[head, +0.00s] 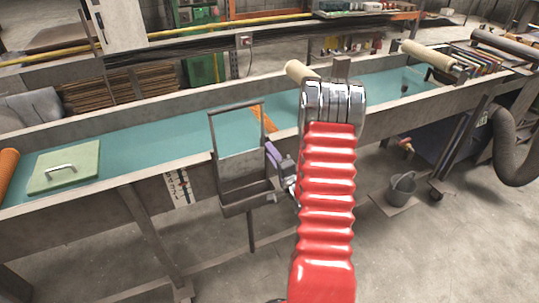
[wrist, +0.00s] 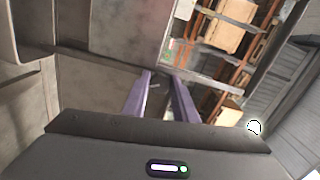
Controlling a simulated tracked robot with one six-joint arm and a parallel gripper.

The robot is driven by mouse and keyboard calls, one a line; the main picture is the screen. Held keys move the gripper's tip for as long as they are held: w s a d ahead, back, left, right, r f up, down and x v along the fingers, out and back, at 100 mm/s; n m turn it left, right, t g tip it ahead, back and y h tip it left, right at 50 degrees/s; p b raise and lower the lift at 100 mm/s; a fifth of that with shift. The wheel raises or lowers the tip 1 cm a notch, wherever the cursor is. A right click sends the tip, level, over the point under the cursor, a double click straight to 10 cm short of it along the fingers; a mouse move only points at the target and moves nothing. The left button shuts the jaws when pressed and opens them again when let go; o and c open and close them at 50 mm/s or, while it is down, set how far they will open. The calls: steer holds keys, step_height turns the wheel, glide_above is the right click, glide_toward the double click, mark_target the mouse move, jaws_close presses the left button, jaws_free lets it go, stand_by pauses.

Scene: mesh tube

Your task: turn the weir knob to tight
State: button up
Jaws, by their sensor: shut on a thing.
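My gripper (head: 271,148) is low at the right side of a grey metal frame with a tray (head: 232,205) on the near wall of the trough. In the wrist view my gripper's two purple fingers (wrist: 162,76) point away from me, with a narrow gap between the tips. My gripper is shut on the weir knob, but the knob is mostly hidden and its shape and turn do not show. A white strip with dark marks (head: 177,188) is on the trough's near side; its text is too small to read.
The long trough with a teal bed (head: 150,138) runs across the view. A pale green lid with a handle (head: 65,168) lies on it at the left. A cream roller (head: 432,56) is at the right. A grey bucket (head: 401,188) stands on the floor.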

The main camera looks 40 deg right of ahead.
steer(key=shift+a+f, duration=0.1)
steer(key=o, duration=1)
steer(key=shift+o, duration=0.2)
steer(key=v, duration=1.3)
steer(key=shift+s, duration=0.3)
